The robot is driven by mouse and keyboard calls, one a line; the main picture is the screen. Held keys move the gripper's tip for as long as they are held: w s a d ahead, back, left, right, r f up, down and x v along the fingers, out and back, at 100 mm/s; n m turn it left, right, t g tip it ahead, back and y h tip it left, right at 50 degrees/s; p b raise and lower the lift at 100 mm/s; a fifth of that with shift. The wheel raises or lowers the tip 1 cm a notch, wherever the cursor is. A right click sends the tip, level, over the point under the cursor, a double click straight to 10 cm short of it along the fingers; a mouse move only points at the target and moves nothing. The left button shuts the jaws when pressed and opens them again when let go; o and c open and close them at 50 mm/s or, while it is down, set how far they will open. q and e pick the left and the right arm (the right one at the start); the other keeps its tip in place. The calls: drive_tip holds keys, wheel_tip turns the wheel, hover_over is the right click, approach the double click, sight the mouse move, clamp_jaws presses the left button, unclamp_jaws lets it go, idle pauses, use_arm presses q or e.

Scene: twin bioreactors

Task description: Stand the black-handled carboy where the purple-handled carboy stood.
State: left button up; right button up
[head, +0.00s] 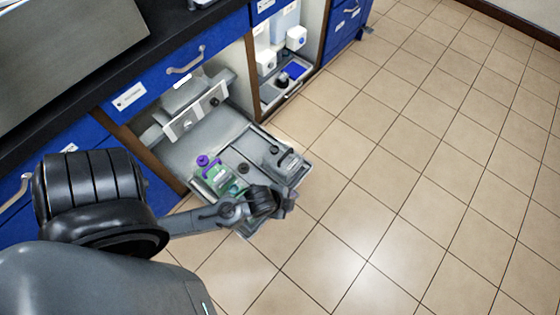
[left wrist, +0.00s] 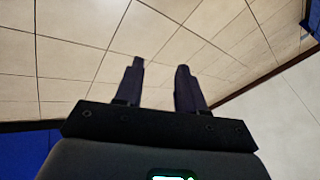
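The purple-handled carboy (head: 217,178), with green liquid, a purple cap and a purple handle, stands on the left part of the pulled-out grey tray (head: 232,128). The black-handled carboy (head: 288,163), clear and greyish, is at the tray's right end. My left gripper (head: 287,204) hangs over the tray's near edge, in front of and apart from the black-handled carboy as far as I can tell. In the left wrist view its two fingers (left wrist: 158,88) are spread with nothing between them, and no carboy shows there. My arm hides part of the tray's near side. My right gripper is not in view.
Blue drawers (head: 160,88) and a black countertop (head: 110,75) stand behind and left of the tray. A neighbouring open bay (head: 285,60) holds white-capped containers and a blue item. The tiled floor (head: 420,170) to the right is clear.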

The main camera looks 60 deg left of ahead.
use_arm(q)
drive_tip(key=s+d+r+n+g, duration=0.2)
drive_tip(key=s+r+n, duration=0.2)
drive_tip(key=r+n, duration=0.3)
drive_tip(key=v, duration=0.3)
drive_tip(key=shift+w+d, duration=0.15)
drive_tip(key=shift+w, duration=0.1)
drive_tip(key=shift+r, duration=0.1)
